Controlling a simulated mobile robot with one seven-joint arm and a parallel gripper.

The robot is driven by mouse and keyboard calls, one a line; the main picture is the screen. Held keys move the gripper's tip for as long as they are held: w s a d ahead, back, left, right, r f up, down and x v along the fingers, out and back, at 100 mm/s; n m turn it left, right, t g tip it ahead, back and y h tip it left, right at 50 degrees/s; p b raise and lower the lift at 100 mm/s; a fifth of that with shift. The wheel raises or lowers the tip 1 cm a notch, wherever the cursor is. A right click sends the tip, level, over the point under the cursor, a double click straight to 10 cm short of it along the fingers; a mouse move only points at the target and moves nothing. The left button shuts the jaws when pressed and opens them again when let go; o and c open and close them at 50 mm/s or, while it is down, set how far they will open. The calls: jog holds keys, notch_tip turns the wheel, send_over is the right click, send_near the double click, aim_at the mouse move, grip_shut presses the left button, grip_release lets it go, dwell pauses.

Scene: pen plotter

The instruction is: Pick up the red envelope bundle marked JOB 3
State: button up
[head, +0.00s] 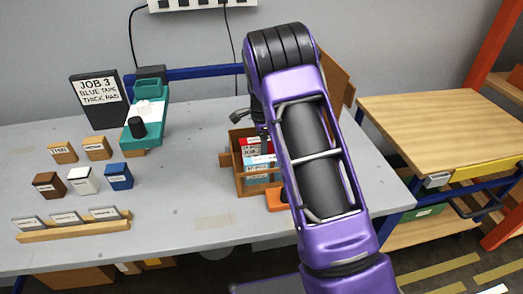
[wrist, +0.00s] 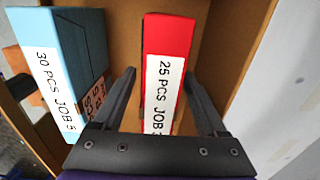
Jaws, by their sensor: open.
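The red envelope bundle (wrist: 168,35) stands in a wooden box in the wrist view. Its white label reads 25 PCS JOB and then a digit partly hidden by my gripper. In the head view a red bundle (head: 250,146) shows in the box beside my arm. My gripper (wrist: 160,75) is open, with one finger on each side of the red bundle. I cannot tell whether the fingers touch it. My gripper is mostly hidden behind my arm in the head view.
A light blue bundle (wrist: 75,60) marked 30 PCS JOB 5 stands left of the red one, near my left finger. The wooden box (head: 240,180) sits on the grey table (head: 190,215). A sign (head: 97,95) reads JOB 3, BLUE TAPE, THICK PAD. The table's middle is clear.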

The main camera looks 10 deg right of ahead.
jog(key=shift+c, duration=0.2)
grip_shut()
dwell(0.3)
